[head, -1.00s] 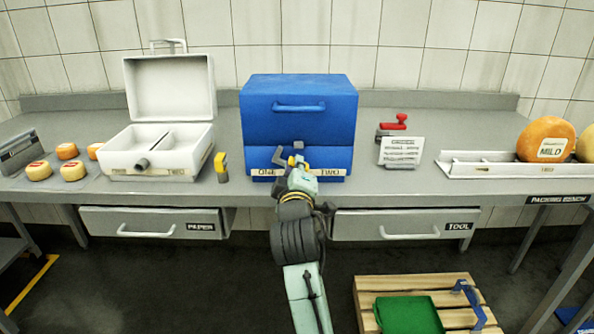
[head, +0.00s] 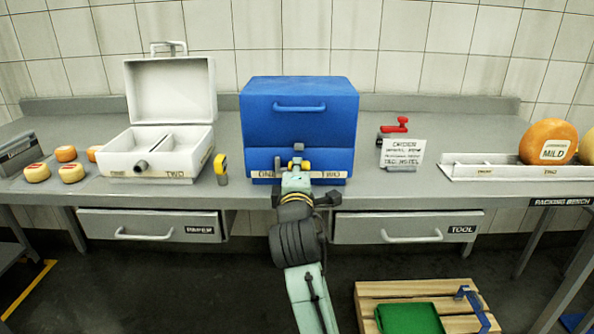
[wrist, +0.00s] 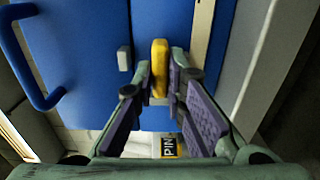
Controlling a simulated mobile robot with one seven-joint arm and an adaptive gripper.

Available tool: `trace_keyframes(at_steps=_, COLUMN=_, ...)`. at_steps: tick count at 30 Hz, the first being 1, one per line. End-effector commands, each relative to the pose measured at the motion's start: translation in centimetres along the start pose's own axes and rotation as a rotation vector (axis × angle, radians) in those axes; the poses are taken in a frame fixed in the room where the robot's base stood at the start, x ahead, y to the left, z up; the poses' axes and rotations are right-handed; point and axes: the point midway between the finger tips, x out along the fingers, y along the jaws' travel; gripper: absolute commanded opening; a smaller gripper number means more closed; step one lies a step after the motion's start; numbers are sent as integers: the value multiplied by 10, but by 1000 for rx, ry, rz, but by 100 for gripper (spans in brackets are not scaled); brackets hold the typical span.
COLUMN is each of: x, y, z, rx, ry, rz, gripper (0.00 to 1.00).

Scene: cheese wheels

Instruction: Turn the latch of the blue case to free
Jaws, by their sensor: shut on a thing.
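The blue case (head: 262,155) stands closed on the bench, its lid handle (head: 299,107) facing me. A grey catch (head: 298,147) sits on its front, also seen in the wrist view (wrist: 124,58). Below it is the yellow latch (wrist: 159,68), lying lengthwise along the case's width. My gripper (wrist: 160,82) is shut on the latch, one finger on each side of it. In the head view my gripper (head: 297,167) covers part of the latch, at the middle of the case's lower front.
Right are a white sign (head: 402,157), a red-handled device (head: 395,126) and a tray (head: 490,171) beside cheese wheels (head: 549,142). Drawers (head: 400,228) lie below the bench.

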Motion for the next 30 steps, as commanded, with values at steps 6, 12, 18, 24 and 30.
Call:
trace_keyframes(at_steps=6, x=0, y=3, z=0, rx=-4, ry=1, rz=8, gripper=0)
trace_keyframes(at_steps=12, x=0, y=3, z=0, rx=-3, ry=1, rz=7, gripper=21)
trace_keyframes(at_steps=18, x=0, y=1, z=0, rx=-2, ry=0, rz=4, gripper=32)
trace_keyframes(at_steps=24, x=0, y=1, z=0, rx=-1, ry=0, rz=2, gripper=32)
trace_keyframes(at_steps=30, x=-15, y=0, z=0, rx=0, ry=0, rz=2, gripper=32)
